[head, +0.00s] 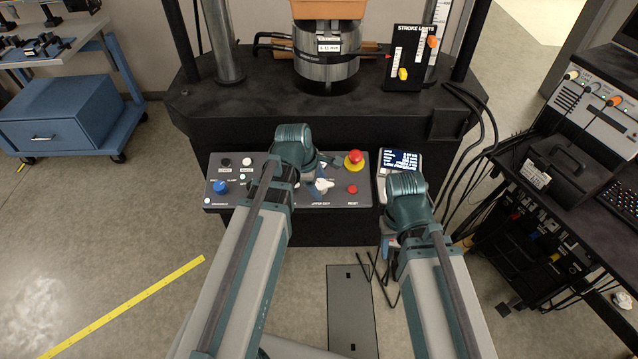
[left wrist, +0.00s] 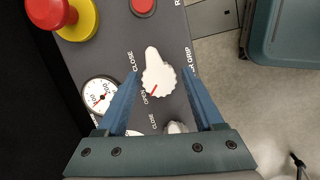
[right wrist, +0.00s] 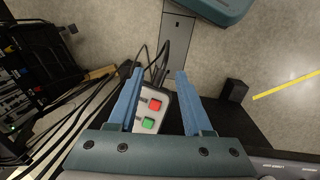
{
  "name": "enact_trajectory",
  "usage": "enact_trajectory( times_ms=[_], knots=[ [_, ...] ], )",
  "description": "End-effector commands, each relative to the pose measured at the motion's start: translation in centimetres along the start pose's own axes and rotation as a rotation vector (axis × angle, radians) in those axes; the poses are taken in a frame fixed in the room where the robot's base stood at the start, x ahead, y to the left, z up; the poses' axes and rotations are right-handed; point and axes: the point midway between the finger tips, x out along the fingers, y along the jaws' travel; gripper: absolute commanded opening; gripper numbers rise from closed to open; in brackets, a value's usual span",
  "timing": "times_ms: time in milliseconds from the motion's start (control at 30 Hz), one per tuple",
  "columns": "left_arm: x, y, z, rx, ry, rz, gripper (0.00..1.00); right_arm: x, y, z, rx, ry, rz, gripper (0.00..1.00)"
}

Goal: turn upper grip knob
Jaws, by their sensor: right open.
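The upper grip knob (head: 322,187) is white with a pointed nose, on the grey control panel (head: 340,200). In the left wrist view the knob (left wrist: 158,76) has a red line that points toward the OPEN mark. My left gripper (left wrist: 160,72) is open, with one blue finger on each side of the knob. A narrow gap shows on both sides; how deep the fingers reach is hard to tell. In the head view my left wrist hides part of the panel. My right gripper (right wrist: 155,75) is open and empty above a pendant with red and green buttons (right wrist: 152,110).
A red emergency stop (head: 354,159) and a red button (head: 352,189) sit right of the knob. A gauge (left wrist: 101,95) and a second white knob (left wrist: 176,127) lie close to my left fingers. Cables hang on the right.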

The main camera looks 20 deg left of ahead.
Motion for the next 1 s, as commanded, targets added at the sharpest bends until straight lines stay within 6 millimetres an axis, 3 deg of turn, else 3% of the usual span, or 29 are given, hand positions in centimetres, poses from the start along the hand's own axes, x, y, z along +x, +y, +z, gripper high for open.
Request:
enact_trajectory(
  times_ms=[367,567,1000],
  knots=[
    [-0.1,0.1,0.0,0.001,0.0,0.001,0.79,-0.1,0.0,0.0,0.0,0.0,0.0,0.5],
    [-1.1,0.1,0.0,0.0,0.0,0.001,0.79,-1.1,0.1,0.1,0.0,0.0,0.0,0.5],
    [-7.3,0.1,0.1,0.0,0.001,0.001,0.79,-6.9,0.7,0.4,0.0,0.0,0.0,0.5]
  ],
)
